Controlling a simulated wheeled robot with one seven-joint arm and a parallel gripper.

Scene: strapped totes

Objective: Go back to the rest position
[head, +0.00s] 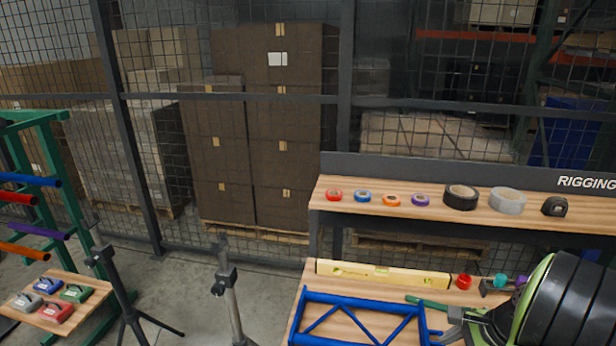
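My arm enters at the lower right, dark with a pale green rim, over the wooden workbench (312,275). What looks like part of my gripper (455,325) shows at the arm's left edge, low over the bench. Its fingertips are not clear, so I cannot tell whether it is open or shut or holds anything. A blue tubular frame (352,304) lies on the bench just left of it. A thin green piece (425,301) lies beside it, partly hidden.
A yellow level (383,274) and a red roll (463,282) lie behind the blue frame. The raised shelf (420,213) holds several tape rolls. Stands (228,290) and a green rack (70,180) with a small wooden shelf (95,283) stand left. Mesh fencing closes the back.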

